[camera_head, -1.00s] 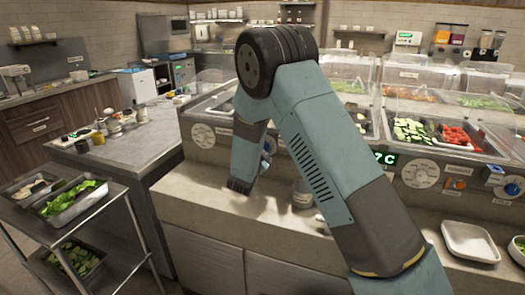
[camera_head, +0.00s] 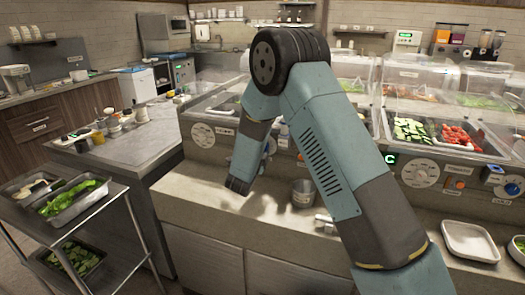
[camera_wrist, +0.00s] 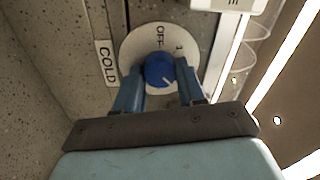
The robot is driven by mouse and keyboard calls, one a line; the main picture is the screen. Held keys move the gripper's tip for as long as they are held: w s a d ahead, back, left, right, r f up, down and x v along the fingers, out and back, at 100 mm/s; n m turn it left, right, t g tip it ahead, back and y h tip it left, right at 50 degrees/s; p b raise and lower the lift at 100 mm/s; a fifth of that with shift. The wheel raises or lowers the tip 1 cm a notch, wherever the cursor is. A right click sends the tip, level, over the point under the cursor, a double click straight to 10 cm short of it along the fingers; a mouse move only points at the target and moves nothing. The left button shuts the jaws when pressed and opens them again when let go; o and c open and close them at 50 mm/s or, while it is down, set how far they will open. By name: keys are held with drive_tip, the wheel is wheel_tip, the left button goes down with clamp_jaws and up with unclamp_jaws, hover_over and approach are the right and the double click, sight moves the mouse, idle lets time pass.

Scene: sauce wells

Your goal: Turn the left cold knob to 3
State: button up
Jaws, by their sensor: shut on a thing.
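The blue knob (camera_wrist: 158,70) sits on a round white dial (camera_wrist: 130,48) in the wrist view. The dial shows OFF above the knob and a 1 to its upper right. A COLD label (camera_wrist: 106,64) is on the panel left of the dial. A short white line on the knob points to the lower right in this view. My gripper (camera_wrist: 160,84) is shut on the knob, one blue finger on each side. The rest of the dial's markings are hidden or out of view. In the head view my arm hides the knob.
The counter ledge (camera_head: 200,205) runs below the panel. A metal cup (camera_head: 303,193) stands on it near my arm. A white tray (camera_head: 470,240) lies to the right. A cart (camera_head: 105,205) stands at left.

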drive_tip(key=shift+d+f, duration=0.15)
drive_tip(key=shift+f, duration=0.15)
drive_tip(key=o, duration=0.6)
drive_tip(key=shift+s, duration=0.1)
drive_tip(key=o, duration=0.5)
drive_tip(key=shift+r, duration=0.15)
drive_tip(key=shift+c, duration=0.2)
drive_tip(key=v, duration=1.3)
drive_tip(key=shift+s+a, duration=0.2)
drive_tip(key=shift+s, duration=0.1)
